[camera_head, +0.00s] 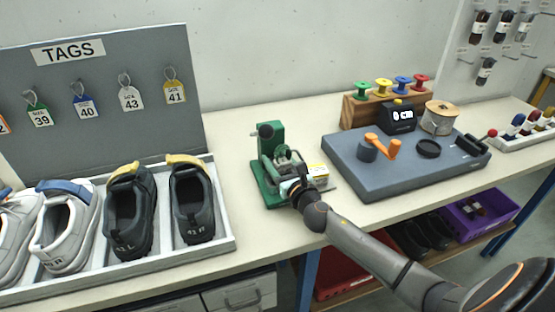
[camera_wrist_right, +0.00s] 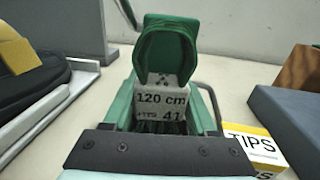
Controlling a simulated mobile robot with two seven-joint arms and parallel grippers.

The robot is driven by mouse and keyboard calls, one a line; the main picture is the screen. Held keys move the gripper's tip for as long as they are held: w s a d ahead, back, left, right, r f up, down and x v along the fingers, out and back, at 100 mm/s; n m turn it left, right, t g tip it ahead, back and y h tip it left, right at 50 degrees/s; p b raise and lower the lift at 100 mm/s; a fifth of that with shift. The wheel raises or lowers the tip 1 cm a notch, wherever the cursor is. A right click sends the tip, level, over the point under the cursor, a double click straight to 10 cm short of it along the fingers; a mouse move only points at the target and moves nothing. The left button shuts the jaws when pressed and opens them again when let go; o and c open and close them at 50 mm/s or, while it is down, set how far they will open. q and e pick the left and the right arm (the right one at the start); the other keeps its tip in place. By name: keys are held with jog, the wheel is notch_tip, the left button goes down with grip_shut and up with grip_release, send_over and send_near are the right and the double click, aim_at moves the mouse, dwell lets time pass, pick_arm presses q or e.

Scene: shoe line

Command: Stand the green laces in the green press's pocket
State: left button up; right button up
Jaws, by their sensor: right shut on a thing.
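The green press (camera_head: 270,142) stands near the front edge of the bench, left of the grey-blue station. My right gripper (camera_head: 293,186) is at the press and shut on the green laces. The green press (camera_wrist_right: 122,108) shows around and behind the band. The laces' lower end and the pocket are hidden, so I cannot tell whether the laces rest in it. My left gripper is not in view.
A yellow and white TIPS box (camera_wrist_right: 255,147) stands close to the right of the press. The shoe tray (camera_head: 228,220) is to the left. The grey-blue station (camera_head: 375,185) with an orange handle is to the right. Bare bench lies behind the press.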

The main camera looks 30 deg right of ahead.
jog(key=o, duration=1.4)
jog(key=shift+s+f, duration=0.1)
jog(key=s, duration=0.3)
jog(key=s+a, duration=0.1)
jog(key=s, duration=0.7)
jog(key=shift+a, duration=0.25)
jog(key=shift+s, duration=0.6)
jog(key=shift+s+a, duration=0.1)
